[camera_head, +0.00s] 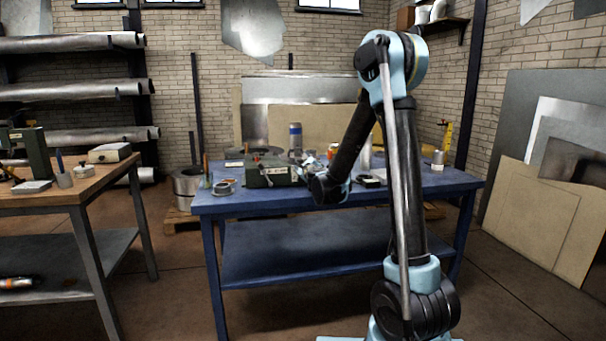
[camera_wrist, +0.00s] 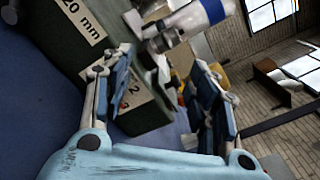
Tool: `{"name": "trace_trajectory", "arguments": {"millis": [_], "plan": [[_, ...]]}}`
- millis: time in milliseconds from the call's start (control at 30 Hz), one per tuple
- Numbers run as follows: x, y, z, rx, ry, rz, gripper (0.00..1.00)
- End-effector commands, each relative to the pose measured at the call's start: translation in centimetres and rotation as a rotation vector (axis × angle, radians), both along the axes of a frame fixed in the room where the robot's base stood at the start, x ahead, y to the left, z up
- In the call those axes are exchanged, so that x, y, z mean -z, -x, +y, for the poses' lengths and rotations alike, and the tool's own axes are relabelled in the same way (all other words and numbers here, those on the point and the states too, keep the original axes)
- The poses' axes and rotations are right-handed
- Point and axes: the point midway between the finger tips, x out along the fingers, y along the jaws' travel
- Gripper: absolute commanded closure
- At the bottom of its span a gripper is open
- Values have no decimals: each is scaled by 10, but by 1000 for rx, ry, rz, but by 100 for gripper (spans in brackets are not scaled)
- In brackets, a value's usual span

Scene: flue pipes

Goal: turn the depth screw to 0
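A dark green machine (camera_head: 265,173) sits on the blue table (camera_head: 228,202), to the left of my arm. Another label with a "2" shows partly behind the left finger. My gripper (camera_wrist: 162,78) is open, its two blue fingers apart around part of the machine's end. Small dark and grey metal parts lie between and beyond the fingers. I cannot tell for certain which is the depth screw, nor read its setting.
A grey ring-shaped item (camera_head: 223,188) lies at the table's left front. A wooden bench (camera_head: 62,190) stands at left, with floor between it and the table. Sheet metal leans at right.

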Motion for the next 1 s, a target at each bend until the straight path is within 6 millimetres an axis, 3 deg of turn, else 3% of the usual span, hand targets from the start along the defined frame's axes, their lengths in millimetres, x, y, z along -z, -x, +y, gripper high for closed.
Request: {"name": "trace_trajectory", "arguments": {"millis": [200,667,867,1000], "plan": [[-14,0,1,-2,0,1,46],[-18,2,0,-8,11,-4,46],[-39,24,-6,-73,149,-48,46],[-56,55,-12,-158,321,-101,46]]}}
